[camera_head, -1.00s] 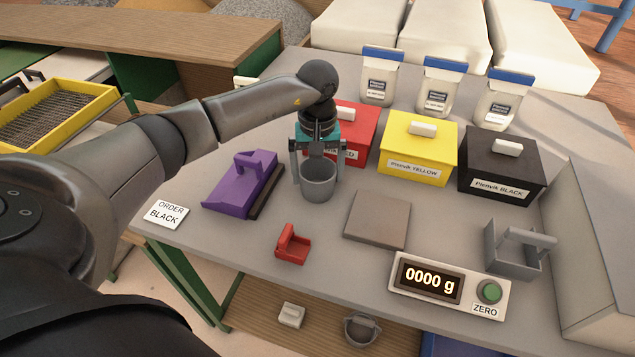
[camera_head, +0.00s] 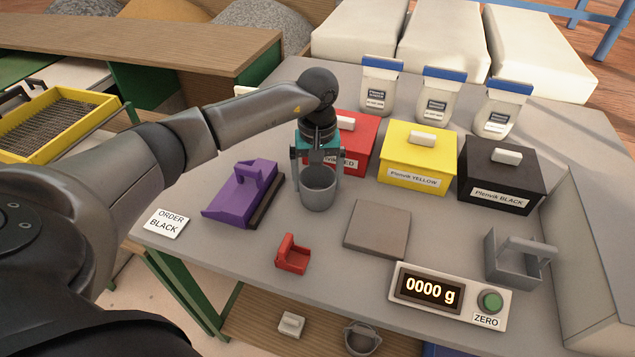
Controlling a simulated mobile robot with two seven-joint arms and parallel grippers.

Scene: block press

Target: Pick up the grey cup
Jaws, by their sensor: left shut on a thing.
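The grey cup (camera_head: 317,192) stands upright near the middle of the table, between the purple tool and the square grey plate. My left gripper (camera_head: 317,168) points down over it, its fingers at the two sides of the cup's rim, shut on the cup. I cannot tell whether the cup's base touches the table. My right gripper does not show.
The purple tool (camera_head: 240,195) is close at the left. The red box (camera_head: 362,150) is right behind the gripper, with yellow (camera_head: 414,165) and black (camera_head: 500,178) boxes beside it. A scale plate (camera_head: 377,228), its display (camera_head: 430,290) reading 0000 g, and a red scoop (camera_head: 292,254) lie in front.

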